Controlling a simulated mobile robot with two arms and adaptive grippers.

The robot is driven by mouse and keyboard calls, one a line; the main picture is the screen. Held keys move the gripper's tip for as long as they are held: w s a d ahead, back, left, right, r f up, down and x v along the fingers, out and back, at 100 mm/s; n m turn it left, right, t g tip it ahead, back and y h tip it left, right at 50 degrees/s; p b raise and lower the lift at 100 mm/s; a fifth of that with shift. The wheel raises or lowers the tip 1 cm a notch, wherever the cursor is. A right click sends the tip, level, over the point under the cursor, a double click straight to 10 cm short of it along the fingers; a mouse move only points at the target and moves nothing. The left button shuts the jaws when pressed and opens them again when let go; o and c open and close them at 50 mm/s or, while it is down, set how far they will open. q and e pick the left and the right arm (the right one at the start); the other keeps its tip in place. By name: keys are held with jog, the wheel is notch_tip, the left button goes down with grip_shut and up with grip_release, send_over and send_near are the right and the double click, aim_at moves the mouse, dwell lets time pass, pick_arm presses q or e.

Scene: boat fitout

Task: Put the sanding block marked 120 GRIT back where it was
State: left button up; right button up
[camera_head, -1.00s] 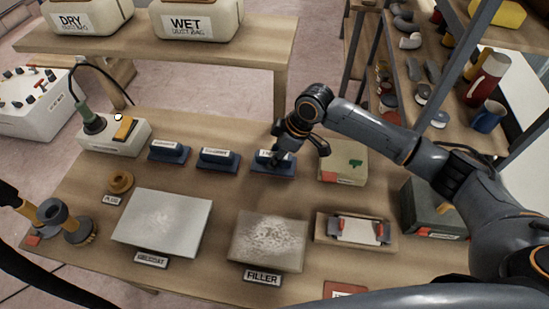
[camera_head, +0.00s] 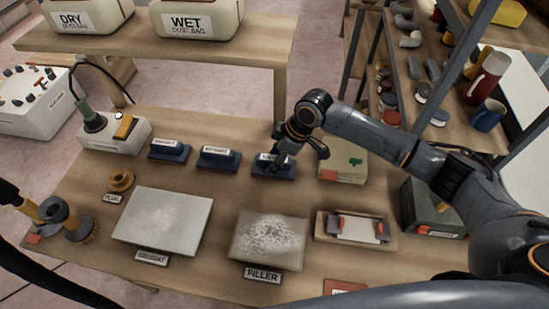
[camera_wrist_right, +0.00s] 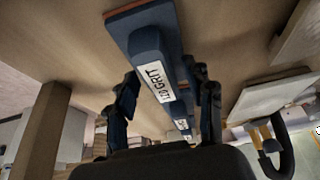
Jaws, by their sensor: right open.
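The sanding block marked 120 GRIT (camera_head: 268,168) is a blue block with a white label. It rests on the table as the rightmost of three blue blocks in a row. In the right wrist view its label reads 120 GRIT (camera_wrist_right: 152,77). My right gripper (camera_head: 279,160) is at this block, partly covering it in the head view. In the wrist view the right gripper (camera_wrist_right: 165,100) is open, its fingers apart on either side of the block's line. Whether they touch it I cannot tell. My left gripper is not in view.
Two similar blue blocks (camera_head: 169,151) and (camera_head: 218,159) stand to the left. A pale box (camera_head: 342,170) stands close on the right. In front lie a pale panel (camera_head: 163,222), the FILLER panel (camera_head: 268,240) and a tray (camera_head: 355,243). Shelves (camera_head: 448,125) stand behind right.

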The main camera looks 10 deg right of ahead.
jog(key=b+v, duration=0.1)
jog(key=v, duration=1)
jog(key=shift+r, duration=0.4)
jog(key=shift+d+f, duration=0.1)
jog(key=shift+d, duration=0.05)
